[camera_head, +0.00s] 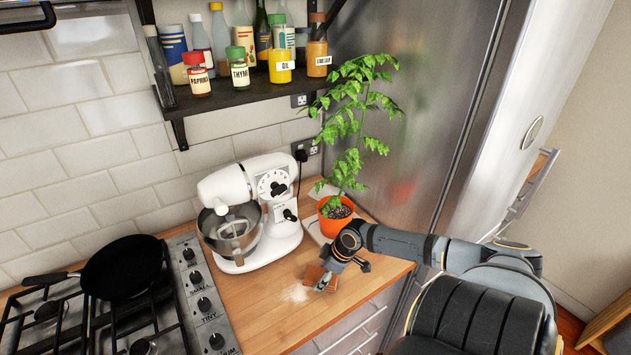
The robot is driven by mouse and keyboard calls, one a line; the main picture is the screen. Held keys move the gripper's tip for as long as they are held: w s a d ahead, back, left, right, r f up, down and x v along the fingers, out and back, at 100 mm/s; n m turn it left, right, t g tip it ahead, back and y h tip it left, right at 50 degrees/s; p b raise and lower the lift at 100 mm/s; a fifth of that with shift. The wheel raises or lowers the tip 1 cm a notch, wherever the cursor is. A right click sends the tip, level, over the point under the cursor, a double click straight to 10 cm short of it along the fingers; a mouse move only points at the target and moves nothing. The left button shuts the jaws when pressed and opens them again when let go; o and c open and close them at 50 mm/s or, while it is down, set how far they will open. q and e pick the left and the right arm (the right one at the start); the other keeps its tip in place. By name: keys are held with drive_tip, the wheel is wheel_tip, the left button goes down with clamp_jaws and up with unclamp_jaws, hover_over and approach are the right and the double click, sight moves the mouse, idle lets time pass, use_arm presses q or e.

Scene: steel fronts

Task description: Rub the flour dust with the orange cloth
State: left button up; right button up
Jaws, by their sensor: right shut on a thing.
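The flour dust (296,293) is a pale, whitish smear on the wooden counter in front of the stand mixer. The orange cloth (313,274) is a small brownish-orange piece at the right edge of the smear, partly hidden by my gripper. My right gripper (323,283) points down at the counter and is shut on the cloth. The cloth appears to be down at the counter surface, but I cannot tell how firmly it touches. My left gripper is not in view.
A white stand mixer (262,205) stands just behind the dust. A plant in an orange pot (333,224) is behind my right wrist. The gas hob (196,292) with a black pan (122,266) is at left. The wooden counter (247,318) is clear left of the dust.

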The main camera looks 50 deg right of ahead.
sight(312, 282)
drive_tip(key=shift+s+d+f, duration=0.1)
drive_tip(key=shift+d, duration=0.15)
drive_tip(key=shift+r, duration=0.2)
drive_tip(key=shift+a+f, duration=0.2)
drive_tip(key=shift+a, duration=0.15)
drive_tip(key=shift+w+a+b, duration=0.2)
drive_tip(key=shift+a+b, duration=0.15)
drive_tip(key=shift+a, duration=0.4)
drive_tip(key=shift+w+a+b, duration=0.2)
drive_tip(key=shift+a+b, duration=0.1)
drive_tip(key=shift+a, duration=0.45)
drive_tip(key=shift+a+f, duration=0.1)
drive_tip(key=shift+a, duration=0.15)
drive_tip(key=shift+w+a+b, duration=0.25)
drive_tip(key=shift+a+b, duration=0.4)
drive_tip(key=shift+a, duration=0.25)
drive_tip(key=shift+w+a, duration=0.2)
drive_tip(key=shift+a, duration=0.45)
drive_tip(key=shift+w+a+b, duration=0.2)
drive_tip(key=shift+a+b, duration=0.3)
drive_tip(key=shift+a, duration=0.05)
drive_tip(key=shift+w+a+b, duration=0.15)
drive_tip(key=shift+a+b, duration=0.35)
drive_tip(key=shift+w+a+r, duration=0.2)
drive_tip(key=shift+a+r, duration=0.1)
drive_tip(key=shift+a, duration=0.4)
